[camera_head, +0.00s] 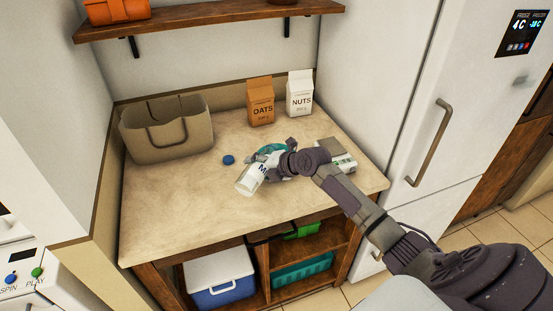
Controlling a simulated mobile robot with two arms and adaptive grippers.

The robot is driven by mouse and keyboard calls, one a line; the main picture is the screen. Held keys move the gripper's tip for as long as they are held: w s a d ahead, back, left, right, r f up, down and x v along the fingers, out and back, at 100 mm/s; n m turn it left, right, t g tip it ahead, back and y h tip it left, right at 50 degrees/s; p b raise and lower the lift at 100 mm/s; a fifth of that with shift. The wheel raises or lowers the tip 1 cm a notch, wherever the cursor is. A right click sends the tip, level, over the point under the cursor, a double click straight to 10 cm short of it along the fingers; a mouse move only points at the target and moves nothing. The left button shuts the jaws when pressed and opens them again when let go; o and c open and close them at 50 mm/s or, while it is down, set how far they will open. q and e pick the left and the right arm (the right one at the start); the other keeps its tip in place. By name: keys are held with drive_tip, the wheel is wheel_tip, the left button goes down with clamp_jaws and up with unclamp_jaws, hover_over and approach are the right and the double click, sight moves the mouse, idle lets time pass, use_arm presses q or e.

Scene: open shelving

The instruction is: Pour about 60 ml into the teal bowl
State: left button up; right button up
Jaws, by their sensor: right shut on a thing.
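The teal bowl (270,148) sits on the counter, largely hidden behind my right gripper and the bottle. My right gripper (272,168) is shut on a white bottle (249,182) with a dark letter M showing on its side. The bottle is tilted, its broad end toward the lower left of the picture. Its mouth is hidden, and I cannot tell whether liquid is flowing or how full the bowl is. A round blue cap (228,159) lies on the counter left of the bowl. My left gripper is not in view.
On the counter (165,215), a beige basket (168,144) stands at the back left, with an oats carton (260,102) and a nuts carton (300,94) at the back. A pale labelled item (345,163) lies right of my gripper, partly hidden. The front left counter is clear.

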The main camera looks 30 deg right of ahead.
drive_tip(key=shift+a+m+y+b, duration=0.1)
drive_tip(key=shift+m+y+b, duration=0.25)
drive_tip(key=shift+b, duration=0.45)
drive_tip(key=shift+r+m+g+y+b, duration=0.3)
drive_tip(key=shift+r+m+y+b, duration=0.05)
drive_tip(key=shift+r, duration=0.15)
idle(2.3)
drive_tip(key=shift+s+f+p, duration=0.1)
drive_tip(key=shift+p, duration=0.25)
drive_tip(key=n+h+p, duration=0.1)
drive_tip(key=p, duration=0.1)
drive_tip(key=shift+a+r+p, duration=0.15)
drive_tip(key=shift+r+p, duration=0.05)
drive_tip(key=shift+p, duration=0.15)
drive_tip(key=shift+s+a+f+n+t+h+p, duration=0.2)
drive_tip(key=shift+a+f+n+t+h+p, duration=0.15)
drive_tip(key=shift+f+p, duration=0.1)
drive_tip(key=shift+s+a+f+n+t+h+p, duration=0.15)
drive_tip(key=shift+a+f+n+t+h+p, duration=0.1)
drive_tip(key=shift+f+n+h+p, duration=0.15)
drive_tip(key=shift+d+f+b, duration=0.1)
drive_tip(key=shift+f+b, duration=0.25)
drive_tip(key=shift+b, duration=0.25)
drive_tip(key=shift+f+n+t, duration=0.1)
drive_tip(key=shift+n+t, duration=0.15)
drive_tip(key=shift+t, duration=0.05)
drive_tip(key=shift+w+d+h, duration=0.15)
drive_tip(key=shift+d+h, duration=0.05)
drive_tip(key=shift+h, duration=0.15)
